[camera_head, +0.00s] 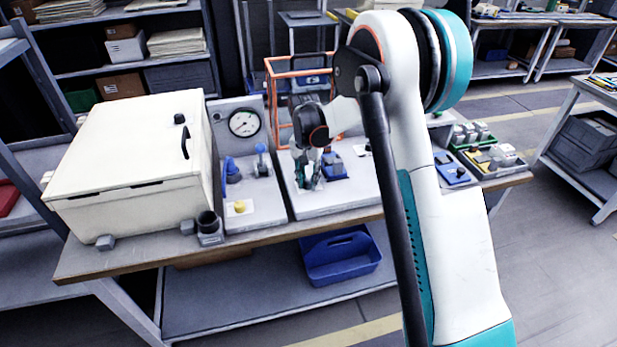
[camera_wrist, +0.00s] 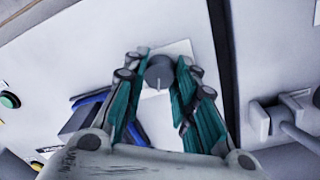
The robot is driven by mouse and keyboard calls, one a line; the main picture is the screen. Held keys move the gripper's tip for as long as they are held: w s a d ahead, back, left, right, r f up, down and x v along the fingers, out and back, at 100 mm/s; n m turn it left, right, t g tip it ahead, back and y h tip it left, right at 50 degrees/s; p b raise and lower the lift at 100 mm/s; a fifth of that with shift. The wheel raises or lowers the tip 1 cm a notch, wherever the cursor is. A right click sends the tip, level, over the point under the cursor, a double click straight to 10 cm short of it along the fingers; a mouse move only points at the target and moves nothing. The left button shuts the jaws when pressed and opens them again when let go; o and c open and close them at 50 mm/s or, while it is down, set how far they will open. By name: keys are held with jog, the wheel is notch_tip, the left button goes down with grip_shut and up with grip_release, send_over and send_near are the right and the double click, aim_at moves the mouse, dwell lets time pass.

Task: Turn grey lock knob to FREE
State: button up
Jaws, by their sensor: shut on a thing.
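The grey lock knob (camera_wrist: 160,72) is round, with a pale pointer line on its face, and sits on a light label plate in the wrist view. The plate's lettering cannot be read. My gripper (camera_wrist: 161,80) is shut on the knob, with one teal finger on each side of it. In the head view my gripper (camera_head: 308,178) reaches down to the grey panel (camera_head: 345,200) on the bench. The knob is hidden behind the fingers there.
A blue fixture (camera_head: 334,168) stands just right of my gripper. An orange frame (camera_head: 272,95) rises behind. Left are a panel with a gauge (camera_head: 244,123) and a yellow knob (camera_head: 239,207), then a large cream box (camera_head: 135,150). A blue tote (camera_head: 340,262) sits on the lower shelf.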

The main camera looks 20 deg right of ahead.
aim_at(307, 180)
jog(key=m, duration=0.4)
jog(key=shift+m, duration=0.4)
dwell(0.4)
jog(key=o, duration=1.1)
jog(key=r, duration=1.2)
jog(key=shift+w+a, duration=0.15)
jog(key=shift+w, duration=0.15)
jog(key=shift+r, duration=0.1)
